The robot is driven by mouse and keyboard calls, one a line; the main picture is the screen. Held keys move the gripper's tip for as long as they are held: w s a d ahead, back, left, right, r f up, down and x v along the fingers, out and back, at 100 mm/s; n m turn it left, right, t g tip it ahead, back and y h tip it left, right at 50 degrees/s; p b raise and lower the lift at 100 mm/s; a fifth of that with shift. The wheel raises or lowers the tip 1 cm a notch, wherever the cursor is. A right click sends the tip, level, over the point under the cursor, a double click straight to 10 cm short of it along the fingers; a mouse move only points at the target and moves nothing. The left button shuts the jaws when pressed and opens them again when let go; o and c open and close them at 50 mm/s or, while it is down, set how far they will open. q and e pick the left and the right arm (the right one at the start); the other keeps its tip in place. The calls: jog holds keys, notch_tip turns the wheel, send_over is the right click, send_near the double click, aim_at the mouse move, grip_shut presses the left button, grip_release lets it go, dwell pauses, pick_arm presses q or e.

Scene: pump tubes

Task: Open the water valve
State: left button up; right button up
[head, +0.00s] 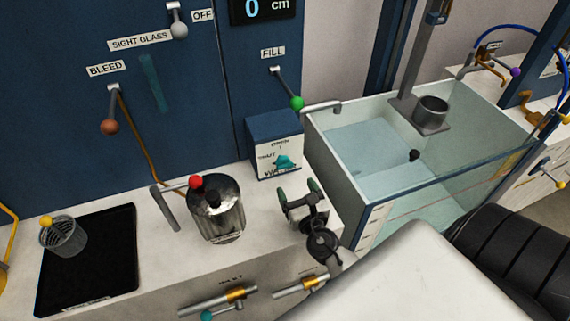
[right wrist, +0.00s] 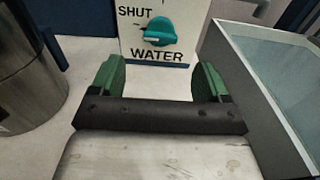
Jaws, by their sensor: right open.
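The water valve is a teal knob (head: 284,162) on the front of a small white-faced box (head: 265,162) with a blue top. In the right wrist view the knob (right wrist: 160,32) lies roughly level, its narrow end toward the word SHUT at its left, with WATER printed below it. In the head view OPEN is printed above the knob. My right gripper (head: 298,192) is open and empty in front of the box. In the right wrist view its green-padded fingers (right wrist: 160,78) stand either side of the knob's line, apart from it. My left gripper is not in view.
A steel flask (head: 218,222) with a red-tipped handle stands left of my right gripper. A glass water tank (head: 350,185) stands close at the right. A black tray (head: 95,275) holds a mesh cup (head: 63,240). Bare counter (head: 262,215) lies between flask and gripper.

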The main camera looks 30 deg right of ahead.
aim_at(286, 168)
jog(key=p+x, duration=0.1)
jog(key=x, duration=0.8)
jog(key=c, duration=0.9)
jog(key=shift+c, duration=0.2)
